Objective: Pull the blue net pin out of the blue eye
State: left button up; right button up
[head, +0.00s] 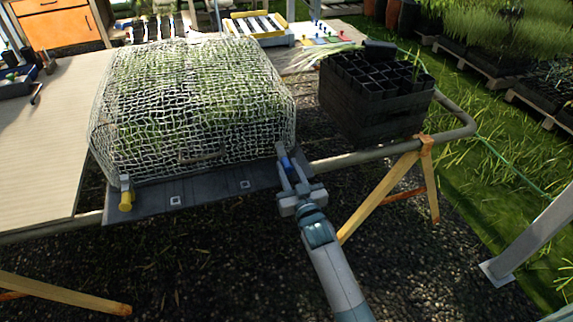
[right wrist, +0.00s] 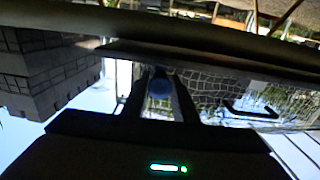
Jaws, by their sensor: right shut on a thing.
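The blue net pin (head: 286,163) is at the right front corner of the netted tray. My right gripper (head: 289,172) is shut on it; in the right wrist view the pin's round blue end (right wrist: 160,88) shows between the two fingers. The blue eye is hidden behind the fingers, so I cannot tell how far the pin sits in it. A yellow pin (head: 126,200) stands at the left front corner. White netting (head: 190,100) covers green plants over a dark board (head: 215,197). My left gripper is not in view.
A stack of black crates (head: 365,110) stands right of the net. A metal rail (head: 350,158) runs below, on a wooden trestle (head: 385,190). A beige board (head: 40,140) lies at left. The gravel in front is clear.

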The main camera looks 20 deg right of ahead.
jog(key=shift+s, duration=0.15)
jog(key=shift+s+d+p, duration=0.1)
jog(key=shift+s+p, duration=1.05)
jog(key=shift+s, duration=0.75)
jog(key=shift+s+d+p, duration=0.1)
jog(key=shift+s+p, duration=1.1)
jog(key=shift+s, duration=1.5)
